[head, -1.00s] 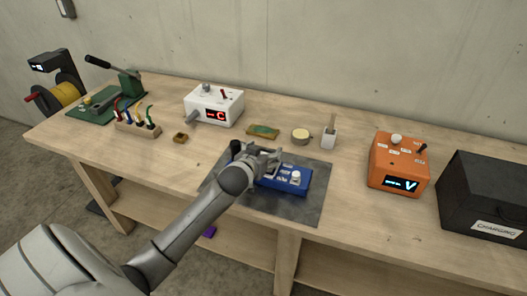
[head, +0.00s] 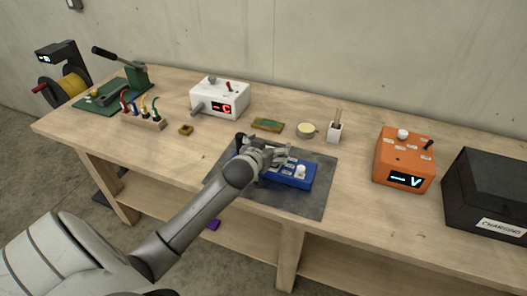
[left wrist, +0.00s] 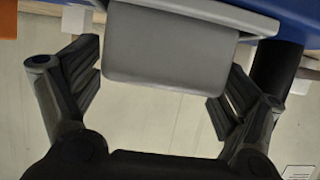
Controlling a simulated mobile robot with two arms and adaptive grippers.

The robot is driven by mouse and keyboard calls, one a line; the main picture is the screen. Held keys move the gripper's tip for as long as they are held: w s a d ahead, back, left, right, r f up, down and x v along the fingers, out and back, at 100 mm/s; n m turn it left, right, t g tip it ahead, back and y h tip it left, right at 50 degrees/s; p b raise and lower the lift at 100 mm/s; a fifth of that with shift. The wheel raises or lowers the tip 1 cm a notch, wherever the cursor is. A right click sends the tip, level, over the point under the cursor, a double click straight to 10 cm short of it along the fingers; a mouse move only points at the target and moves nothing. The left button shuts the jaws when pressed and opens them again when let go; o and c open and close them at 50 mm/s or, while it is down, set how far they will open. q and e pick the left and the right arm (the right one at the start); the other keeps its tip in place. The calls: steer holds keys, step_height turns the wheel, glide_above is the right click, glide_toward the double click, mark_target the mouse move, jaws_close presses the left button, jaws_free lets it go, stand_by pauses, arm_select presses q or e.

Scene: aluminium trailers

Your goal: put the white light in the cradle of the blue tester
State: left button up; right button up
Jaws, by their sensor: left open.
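The blue tester (head: 292,181) lies on a dark grey mat on the bench, with pale labels and a white knob on top. Its blue body also shows at the top right of the left wrist view (left wrist: 300,22). My left gripper (head: 274,157) is at the tester's left part and hides it there. In the left wrist view my left gripper (left wrist: 157,82) is open. A pale grey-white block, seemingly the white light (left wrist: 165,55), is between its fingers, with gaps on both sides. I cannot tell whether the light is seated in the cradle. My right gripper is out of view.
The mat (head: 300,204) has bare room in front of the tester. Behind are a white tester (head: 222,101), a green board (head: 267,125), a round tin (head: 306,129) and a cup (head: 335,134). An orange tester (head: 401,158) and black box (head: 490,190) stand right.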

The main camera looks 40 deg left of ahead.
arm_select(q)
steer(key=b+v, duration=0.1)
steer(key=v, duration=1.1)
steer(key=shift+w, duration=0.1)
steer(key=s+d+f, duration=0.1)
steer(key=s+f+g, duration=0.1)
steer(key=f, duration=0.1)
steer(key=s+d+f+g, duration=0.1)
steer(key=f, duration=0.1)
steer(key=shift+s+d+f+m+h, duration=0.15)
steer(key=shift+s+d+m+h, duration=0.15)
steer(key=shift+s+d, duration=0.05)
steer(key=s+d+f+m+g+h, duration=0.15)
steer(key=s+d+f+g, duration=0.35)
steer(key=s, duration=0.5)
steer(key=s+d+f+m+g+h, duration=0.1)
steer(key=s+d+f+m+g, duration=0.15)
steer(key=s+d+f, duration=0.6)
step_height(320, 180, down, 24)
steer(key=s+a+g, duration=0.2)
steer(key=s, duration=0.1)
steer(key=s+a+f, duration=0.2)
steer(key=s+f, duration=1.3)
steer(key=s, duration=0.1)
steer(key=shift+s+a+f+g, duration=0.35)
